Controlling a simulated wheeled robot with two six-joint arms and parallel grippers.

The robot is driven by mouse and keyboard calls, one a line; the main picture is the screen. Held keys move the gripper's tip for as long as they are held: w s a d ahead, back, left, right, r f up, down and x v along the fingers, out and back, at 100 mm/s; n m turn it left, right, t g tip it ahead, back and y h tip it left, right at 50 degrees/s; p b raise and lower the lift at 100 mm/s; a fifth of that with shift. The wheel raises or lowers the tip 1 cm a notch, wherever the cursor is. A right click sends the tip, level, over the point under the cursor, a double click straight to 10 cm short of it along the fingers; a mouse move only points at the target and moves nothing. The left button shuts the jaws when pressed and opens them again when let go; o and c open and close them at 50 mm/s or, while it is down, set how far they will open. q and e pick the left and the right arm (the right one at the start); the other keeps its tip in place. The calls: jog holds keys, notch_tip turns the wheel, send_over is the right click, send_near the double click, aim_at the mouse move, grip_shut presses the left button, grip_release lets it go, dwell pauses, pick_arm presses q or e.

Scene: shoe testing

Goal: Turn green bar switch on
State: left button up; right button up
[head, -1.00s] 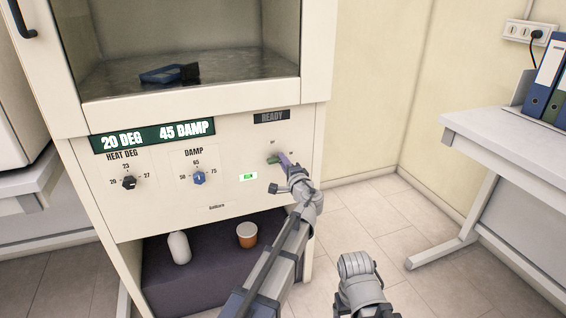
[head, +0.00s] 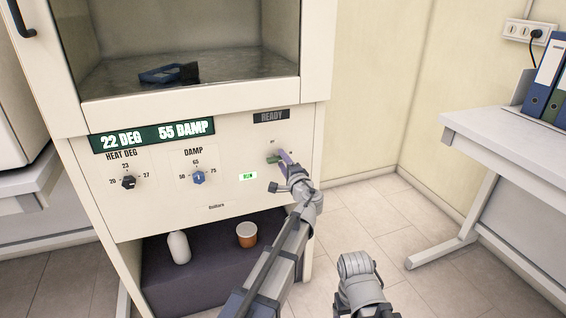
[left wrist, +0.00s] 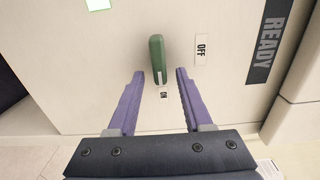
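The green bar switch (head: 273,158) is on the cabinet's front panel, below the READY sign. It also shows in the left wrist view (left wrist: 157,60), where its white-marked end points to the small ON label (left wrist: 163,95). The OFF label (left wrist: 201,49) is off to its side. My left gripper (head: 287,158) is at the switch. In the left wrist view its purple fingers (left wrist: 159,75) are open, one on each side of the bar's marked end, with gaps to it. Part of my right arm shows at the bottom of the head view, but its gripper does not.
The display (head: 153,134) reads 22 DEG and 55 DAMP. A small RUN lamp (head: 248,176) is lit green. The black heat knob (head: 129,183) and blue damp knob (head: 199,178) are left of the switch. A white table (head: 500,135) stands at right.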

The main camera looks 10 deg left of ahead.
pick_arm(q)
jog(key=v, duration=0.7)
jog(key=shift+s+d, duration=0.25)
jog(key=shift+s, duration=0.1)
jog(key=s+f+n+g+h, duration=0.3)
jog(key=s+f+n+g, duration=0.5)
jog(key=s+f, duration=0.7)
jog(key=s+d+f+g+h, duration=0.3)
jog(key=s+d+g, duration=0.15)
jog(key=s, duration=0.25)
jog(key=s+d+f+g+h, duration=0.25)
jog(key=s+d+f, duration=0.2)
jog(key=s, duration=0.35)
notch_tip(320, 180, up, 31)
jog(key=d+p, duration=0.1)
jog(key=p, duration=2.9)
jog(key=shift+s+d, duration=0.2)
jog(key=shift+s, duration=0.15)
jog(key=shift+f, duration=0.15)
